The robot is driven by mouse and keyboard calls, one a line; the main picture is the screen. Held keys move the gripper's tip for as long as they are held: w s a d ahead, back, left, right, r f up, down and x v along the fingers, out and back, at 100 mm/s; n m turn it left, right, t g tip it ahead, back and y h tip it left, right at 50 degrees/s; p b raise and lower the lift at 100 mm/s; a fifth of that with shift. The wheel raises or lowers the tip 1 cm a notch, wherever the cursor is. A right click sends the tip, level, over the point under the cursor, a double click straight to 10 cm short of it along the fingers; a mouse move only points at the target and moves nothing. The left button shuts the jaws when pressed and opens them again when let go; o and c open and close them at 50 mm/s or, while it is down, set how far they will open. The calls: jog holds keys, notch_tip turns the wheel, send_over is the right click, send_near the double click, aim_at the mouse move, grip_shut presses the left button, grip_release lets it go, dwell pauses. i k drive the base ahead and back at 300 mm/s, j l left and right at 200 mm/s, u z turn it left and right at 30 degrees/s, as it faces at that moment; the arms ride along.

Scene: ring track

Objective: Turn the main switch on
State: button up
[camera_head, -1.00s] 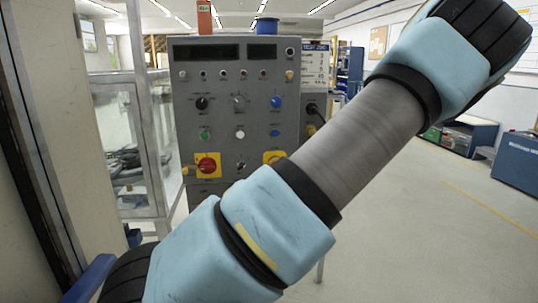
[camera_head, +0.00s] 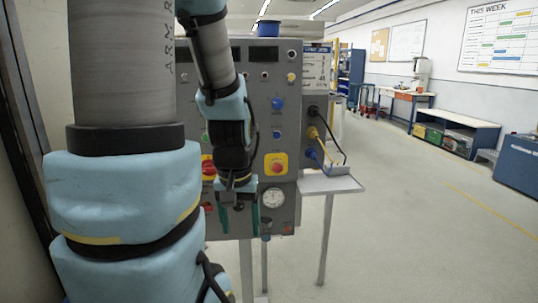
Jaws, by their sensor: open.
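A grey control panel (camera_head: 290,120) stands ahead of me. A red rotary knob on a yellow plate (camera_head: 208,168), which looks like the main switch, shows only in part at the left edge of my forearm. My arm hides the rest of it, so I cannot tell its setting. My gripper (camera_head: 240,220) hangs fingers down in front of the lower panel, below and right of that knob. Its greenish fingers are apart with nothing seen between them. I cannot tell whether they touch the panel.
A red button on a yellow plate (camera_head: 276,164) is close right of my wrist. A round gauge (camera_head: 272,198) is right of my fingers. A small shelf (camera_head: 330,183) and plugged cables (camera_head: 318,140) stick out on the panel's right. The floor to the right is clear.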

aim_at(207, 168)
jog(key=k+l+u, duration=0.1)
jog(key=u, duration=0.3)
jog(key=k+l+u, duration=0.15)
jog(key=u, duration=0.25)
jog(key=k+l+u, duration=0.15)
jog(key=u, duration=0.25)
jog(key=l, duration=0.1)
